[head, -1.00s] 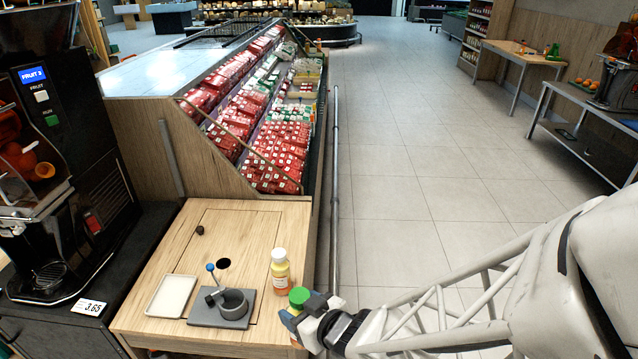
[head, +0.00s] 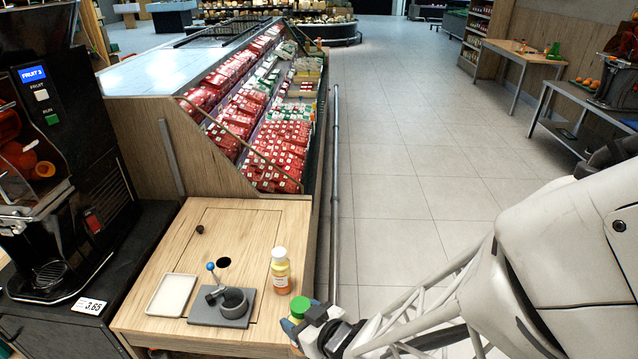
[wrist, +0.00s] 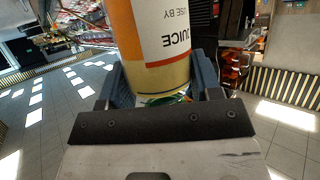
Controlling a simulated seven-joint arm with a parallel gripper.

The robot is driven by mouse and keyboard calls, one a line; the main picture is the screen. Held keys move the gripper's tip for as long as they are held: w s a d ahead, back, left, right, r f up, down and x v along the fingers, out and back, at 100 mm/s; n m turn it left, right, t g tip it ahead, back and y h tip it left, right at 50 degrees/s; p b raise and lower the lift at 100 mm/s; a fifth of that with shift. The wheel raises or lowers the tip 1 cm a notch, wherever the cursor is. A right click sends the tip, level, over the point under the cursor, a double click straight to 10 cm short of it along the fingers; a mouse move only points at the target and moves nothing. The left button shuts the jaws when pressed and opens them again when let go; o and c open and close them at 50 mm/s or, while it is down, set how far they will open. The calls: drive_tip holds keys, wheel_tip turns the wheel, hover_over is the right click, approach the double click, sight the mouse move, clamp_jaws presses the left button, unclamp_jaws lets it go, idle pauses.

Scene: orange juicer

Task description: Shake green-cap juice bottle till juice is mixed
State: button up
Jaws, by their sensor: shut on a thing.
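The green-cap juice bottle (head: 299,307) is at the right edge of the wooden table in the head view, mostly hidden behind my gripper. In the wrist view the bottle (wrist: 147,72) stands large between the two fingers, with an orange upper band, a white label reading "JUICE" and a pale yellow band nearer the gripper. My gripper (head: 309,320) is shut on it; both fingers (wrist: 160,88) press its sides. A white-cap juice bottle (head: 280,272) stands upright on the table, just left of and behind my gripper.
A grey plate with a dark cup and blue-knobbed lever (head: 236,302) and a white tray (head: 172,295) sit on the wooden table (head: 250,222). A black juicer machine (head: 75,180) stands at the left. Open floor lies to the right.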

sight(300, 305)
drive_tip(key=shift+r, duration=0.1)
idle(0.3)
drive_tip(key=shift+r, duration=1.65)
drive_tip(key=shift+f, duration=1.75)
